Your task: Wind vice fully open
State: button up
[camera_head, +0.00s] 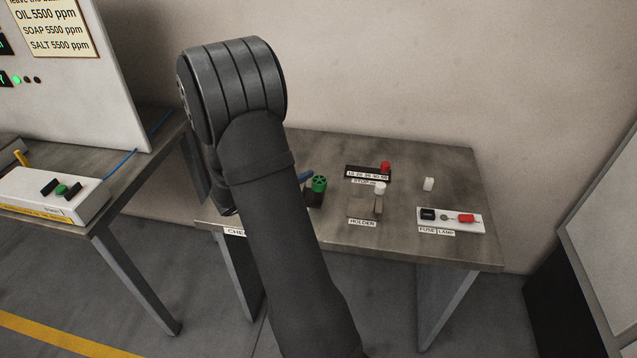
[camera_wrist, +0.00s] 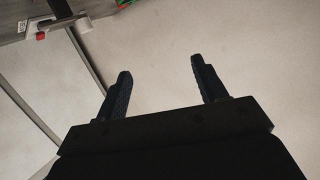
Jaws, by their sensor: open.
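I cannot make out a vice for certain in either view. My arm covers the left part of the right-hand table in the head view. Beside the arm there, a blue piece (camera_head: 305,176) and a green-topped round part (camera_head: 319,184) show, partly hidden. My gripper (camera_wrist: 160,72) is open and empty in the wrist view, its two dark fingers well apart before a plain pale wall. Nothing is between or touching them. In the head view the gripper is hidden behind my own arm.
The right-hand table (camera_head: 440,170) carries a labelled black strip (camera_head: 368,172), a holder (camera_head: 363,205), a small white cylinder (camera_head: 428,184) and a fuse-and-lamp plate (camera_head: 450,226). A white box (camera_head: 55,195) with a black-and-green handle sits on the left table. A gap separates the tables.

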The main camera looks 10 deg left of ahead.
aim_at(313, 182)
jog(key=s+a+f+m+g+h, duration=0.2)
jog(key=s+a+f+m+g, duration=0.1)
jog(key=a+g, duration=0.3)
jog(key=shift+t, duration=0.6)
jog(key=x, duration=1.6)
jog(key=shift+w+d+f, duration=0.15)
jog(key=shift+w+f, duration=0.05)
jog(key=shift+f, duration=0.05)
jog(key=c, duration=1)
